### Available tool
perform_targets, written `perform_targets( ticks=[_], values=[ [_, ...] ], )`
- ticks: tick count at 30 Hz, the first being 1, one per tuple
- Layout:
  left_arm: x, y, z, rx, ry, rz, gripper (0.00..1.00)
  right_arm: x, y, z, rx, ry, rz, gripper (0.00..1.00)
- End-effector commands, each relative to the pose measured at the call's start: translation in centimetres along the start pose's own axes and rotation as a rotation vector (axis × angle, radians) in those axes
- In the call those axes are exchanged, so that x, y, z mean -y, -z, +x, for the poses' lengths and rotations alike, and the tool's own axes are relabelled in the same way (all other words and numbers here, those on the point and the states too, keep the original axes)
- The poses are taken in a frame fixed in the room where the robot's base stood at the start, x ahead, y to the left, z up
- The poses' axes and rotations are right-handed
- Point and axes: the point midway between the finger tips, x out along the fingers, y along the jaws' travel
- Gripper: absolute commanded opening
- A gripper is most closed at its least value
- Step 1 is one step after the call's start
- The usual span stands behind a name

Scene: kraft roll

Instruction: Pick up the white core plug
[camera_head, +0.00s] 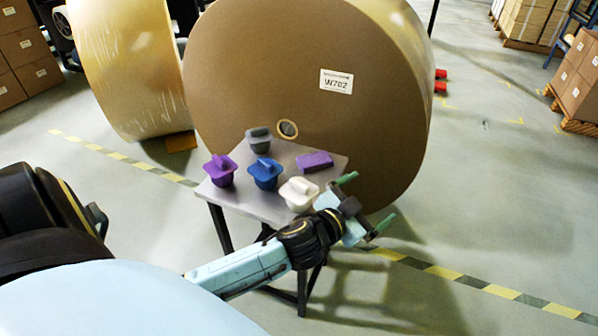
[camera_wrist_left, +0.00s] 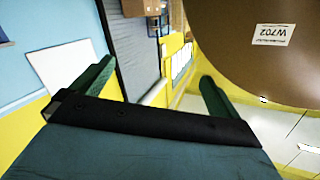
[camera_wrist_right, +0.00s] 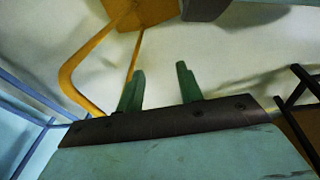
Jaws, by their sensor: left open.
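The white core plug (camera_head: 299,194) sits on the small grey table (camera_head: 243,196) near its front right edge, in the head view. My left gripper (camera_head: 367,203) is just to the right of the plug and past the table edge. It is open and empty, its green fingers apart, pointing away from the plug. The left wrist view shows the same open fingers (camera_wrist_left: 155,85) with nothing between them and no plug in sight. My right gripper (camera_wrist_right: 160,75) shows only in its wrist view, fingers apart and empty.
Purple (camera_head: 220,170), blue (camera_head: 265,173) and grey (camera_head: 259,139) plugs and a purple block (camera_head: 314,161) share the table. A large brown kraft roll (camera_head: 300,80), labelled W702, stands right behind it. A second, paler roll (camera_head: 125,65) is at left.

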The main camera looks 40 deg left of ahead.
Motion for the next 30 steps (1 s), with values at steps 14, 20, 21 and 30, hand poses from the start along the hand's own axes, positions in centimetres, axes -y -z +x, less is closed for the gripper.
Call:
perform_targets(
  ticks=[14, 20, 21, 30],
  values=[
    [-5.6, 10.8, 0.8, -0.472, -0.917, 0.542, 1.0, 0.0, 0.0, 0.0, 0.0, 0.0, 0.0, 0.36],
    [0.9, 4.5, -0.2, 0.001, -1.246, 0.813, 1.0, 0.0, 0.0, 0.0, -0.001, 0.0, 0.0, 0.36],
    [3.1, 3.4, -0.5, 0.128, -1.272, 0.848, 1.0, 0.0, 0.0, 0.0, -0.001, 0.0, 0.0, 0.36],
    [17.8, 0.4, -3.9, 0.882, -1.196, 0.903, 1.0, 0.0, 0.0, 0.0, -0.001, 0.0, 0.0, 0.36]
  ],
)
